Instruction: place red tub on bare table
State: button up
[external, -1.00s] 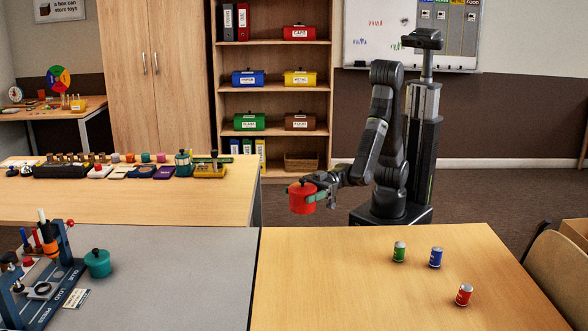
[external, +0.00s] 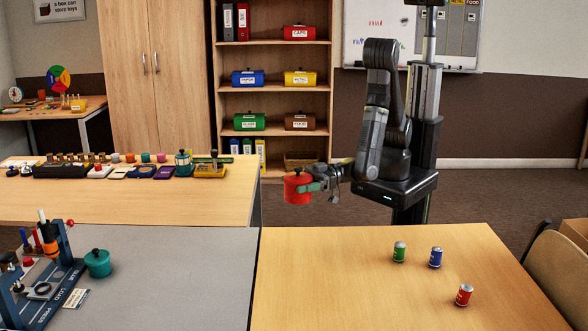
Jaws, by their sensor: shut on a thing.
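The red tub (external: 297,190) is a round lidded pot with a knob on top. My gripper (external: 308,186) is shut on it from the right side and holds it upright in the air. It shows in front of the gap beside the far table's right end, beyond the back edge of the light wooden table (external: 330,275). The left part of this wooden table is bare. The fingertips are partly hidden against the tub.
A grey table (external: 190,270) with a teal pot (external: 97,263) adjoins on the left. A chair (external: 560,265) stands at the right.

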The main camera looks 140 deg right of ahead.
jog(key=shift+r, duration=0.15)
jog(key=shift+d+h, duration=0.25)
jog(key=shift+h, duration=0.05)
jog(key=s+d+f+m+g+h+b, duration=0.15)
jog(key=d+b, duration=0.25)
jog(key=d, duration=0.6)
jog(key=d+f+m+g+h+b, duration=0.2)
jog(key=d+m+h+b, duration=0.1)
jog(key=d, duration=0.7)
jog(key=d+f+m+g+h+b, duration=0.1)
jog(key=d+m+g+h+b, duration=0.2)
jog(key=d, duration=0.8)
jog(key=s+d+m+g+h+b, duration=0.1)
jog(key=s+d+b, duration=0.3)
jog(key=s+d, duration=0.5)
jog(key=s+d+m+g+h+b, duration=0.2)
jog(key=s+d+b, duration=0.3)
jog(key=s+d, duration=0.4)
jog(key=d+g+h, duration=0.1)
jog(key=d, duration=0.6)
jog(key=shift+s+g, duration=0.35)
jog(key=shift+f, duration=0.1)
